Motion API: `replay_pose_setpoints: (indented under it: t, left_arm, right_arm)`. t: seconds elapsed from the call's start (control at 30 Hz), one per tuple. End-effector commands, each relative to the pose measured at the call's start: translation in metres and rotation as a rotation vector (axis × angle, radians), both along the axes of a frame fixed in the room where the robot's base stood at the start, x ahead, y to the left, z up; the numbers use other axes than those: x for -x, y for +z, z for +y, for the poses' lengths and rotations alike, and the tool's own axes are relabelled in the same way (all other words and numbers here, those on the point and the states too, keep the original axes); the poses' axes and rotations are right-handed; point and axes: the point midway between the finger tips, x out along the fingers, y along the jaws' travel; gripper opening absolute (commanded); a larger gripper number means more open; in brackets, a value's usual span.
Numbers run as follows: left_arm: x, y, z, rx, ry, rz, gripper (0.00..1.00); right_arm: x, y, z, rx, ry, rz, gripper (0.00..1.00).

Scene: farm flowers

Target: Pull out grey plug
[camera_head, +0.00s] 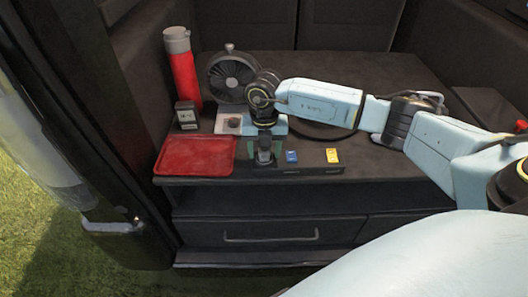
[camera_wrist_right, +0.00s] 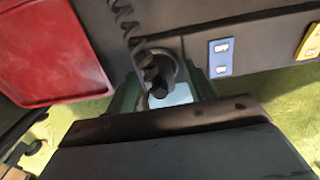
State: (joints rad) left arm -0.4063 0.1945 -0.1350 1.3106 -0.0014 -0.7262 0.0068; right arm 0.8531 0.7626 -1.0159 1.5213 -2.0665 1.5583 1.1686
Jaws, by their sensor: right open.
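The grey plug (camera_wrist_right: 158,82) is a dark round piece with a coiled dark cable, in the right wrist view. It sits at the dark strip along the counter's front edge. My right gripper (camera_head: 264,158) reaches down over it from above in the head view. Its jaws are open, with greenish fingers (camera_wrist_right: 124,96) on either side of the plug. I cannot tell whether they touch it. The gripper hides most of the plug in the head view. My left gripper is not in view.
A blue plate (camera_head: 291,156) and a yellow plate (camera_head: 332,156) are to the right on the same strip. A red tray (camera_head: 195,156) lies close on the left. A red bottle (camera_head: 184,70), small dark box (camera_head: 187,115) and fan (camera_head: 230,75) stand behind. Drawers (camera_head: 270,233) are below.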

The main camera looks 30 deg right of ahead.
Motion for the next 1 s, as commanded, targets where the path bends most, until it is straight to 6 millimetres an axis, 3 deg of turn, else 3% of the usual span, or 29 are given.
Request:
replay_pose_setpoints:
  t: [0.9,1.0]
  left_arm:
    - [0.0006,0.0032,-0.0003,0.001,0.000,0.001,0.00]
    - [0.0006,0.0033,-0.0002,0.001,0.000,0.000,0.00]
  right_arm:
    - [0.0001,-0.0003,0.0003,0.000,0.000,0.000,0.54]
    - [0.0001,-0.0002,0.0003,0.000,0.000,0.000,0.41]
